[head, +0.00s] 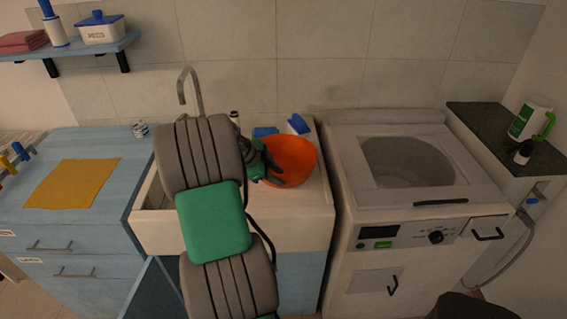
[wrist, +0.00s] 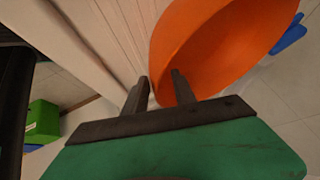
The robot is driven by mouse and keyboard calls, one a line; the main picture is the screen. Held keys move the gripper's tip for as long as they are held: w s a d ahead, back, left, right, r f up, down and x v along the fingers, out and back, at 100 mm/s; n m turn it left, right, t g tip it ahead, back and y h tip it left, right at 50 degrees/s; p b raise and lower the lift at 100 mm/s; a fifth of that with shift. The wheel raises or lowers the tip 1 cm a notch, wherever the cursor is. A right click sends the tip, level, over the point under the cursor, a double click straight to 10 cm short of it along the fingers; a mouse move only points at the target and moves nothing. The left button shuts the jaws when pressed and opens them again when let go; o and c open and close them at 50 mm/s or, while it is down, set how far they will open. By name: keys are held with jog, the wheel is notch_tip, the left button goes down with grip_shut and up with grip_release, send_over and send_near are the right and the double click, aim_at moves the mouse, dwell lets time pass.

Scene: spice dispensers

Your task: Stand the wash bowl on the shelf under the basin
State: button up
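The orange wash bowl (head: 292,155) is at the right part of the white basin unit (head: 285,230), its open side facing up. I cannot tell whether it touches the surface. My gripper (head: 270,170) is at its left rim. In the wrist view the bowl (wrist: 215,45) reaches between the fingers of my gripper (wrist: 159,80). The two fingers are close together, one on each side of the bowl's wall, and appear closed on it. My arm covers the middle of the basin and much of the front below. The shelf under the basin does not show.
A dark blue panel (head: 155,295) shows low at the left below the basin. The tap (head: 190,90) stands behind my arm. Blue items (head: 297,124) lie behind the bowl. A washing machine (head: 350,215) stands right; a blue counter with a yellow cloth (head: 75,183) is left.

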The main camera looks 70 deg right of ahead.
aim_at(292, 187)
jog(key=p+x, duration=0.1)
jog(key=x, duration=0.4)
jog(key=shift+a+f, duration=0.1)
jog(key=shift+f, duration=0.1)
jog(key=shift+c, duration=0.2)
grip_shut()
jog(key=shift+r, duration=0.1)
